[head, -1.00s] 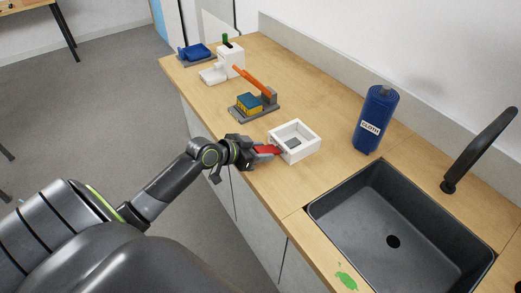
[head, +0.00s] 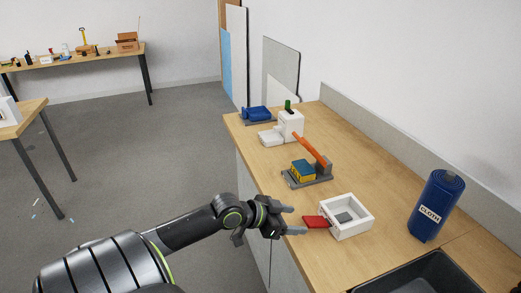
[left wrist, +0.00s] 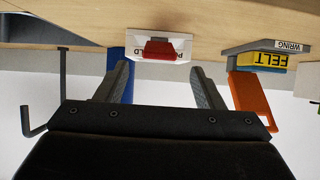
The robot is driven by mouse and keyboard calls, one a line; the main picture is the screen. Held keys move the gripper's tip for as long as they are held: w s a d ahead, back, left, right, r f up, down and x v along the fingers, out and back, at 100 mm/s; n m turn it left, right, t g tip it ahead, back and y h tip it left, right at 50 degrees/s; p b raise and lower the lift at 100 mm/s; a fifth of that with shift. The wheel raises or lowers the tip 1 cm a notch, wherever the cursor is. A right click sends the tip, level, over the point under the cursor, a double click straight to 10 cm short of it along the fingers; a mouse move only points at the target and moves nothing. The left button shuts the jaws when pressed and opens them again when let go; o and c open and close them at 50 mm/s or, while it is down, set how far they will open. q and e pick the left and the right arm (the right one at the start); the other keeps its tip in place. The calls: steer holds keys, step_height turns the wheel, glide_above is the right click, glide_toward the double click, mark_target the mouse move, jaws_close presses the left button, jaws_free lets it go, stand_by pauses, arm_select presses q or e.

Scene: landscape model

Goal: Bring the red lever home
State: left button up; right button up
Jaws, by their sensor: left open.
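The red lever (head: 315,222) is a flat red tab sticking out from the left side of a small white box (head: 367,223) with a grey piece inside. My left gripper (head: 295,220) is open and empty, its fingertips just left of the lever's outer end. In the left wrist view, which is upside down, the red lever (left wrist: 160,48) shows ahead between the open fingers (left wrist: 161,75) and apart from them. It stands before the white box front (left wrist: 183,47), whose lettering it partly covers. My right gripper is not in view.
Behind the box stand a grey stand with an orange arm (head: 310,149) and yellow-blue block (head: 302,171), a white device (head: 291,126) and a blue item (head: 256,114). A blue cloth roll (head: 437,205) and dark sink (head: 420,278) lie right. Open floor is left.

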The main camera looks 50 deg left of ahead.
arm_select(q)
steer(key=p+v, duration=0.3)
steer(key=v, duration=0.7)
steer(key=shift+s+r, duration=0.25)
steer(key=shift+s, duration=0.05)
steer(key=shift+a, duration=0.1)
steer(key=s+a+f+n+y, duration=0.1)
steer(key=a+f+n+y, duration=0.4)
steer(key=a+f, duration=0.95)
steer(key=s+a+f+g+y, duration=0.1)
steer(key=s+f+g, duration=0.1)
steer(key=s+f, duration=0.35)
steer(key=s+f+g+y, duration=0.1)
steer(key=s+f+y, duration=0.1)
steer(key=f, duration=0.7)
steer(key=s+d+f+n+g, duration=0.1)
steer(key=s+d+f+g, duration=0.15)
steer(key=s+f, duration=0.5)
steer(key=s+d+f+g+h, duration=0.1)
steer(key=s+d+f+g, duration=0.1)
steer(key=s+d+f, duration=0.5)
steer(key=s+d+f+g+h, duration=0.1)
steer(key=s+d+f, duration=0.6)
steer(key=d, duration=0.7)
step_height(320, 180, down, 2)
steer(key=shift+s+d+f+m+g, duration=0.15)
steer(key=shift+s+m+g, duration=0.25)
steer(key=shift+g, duration=0.45)
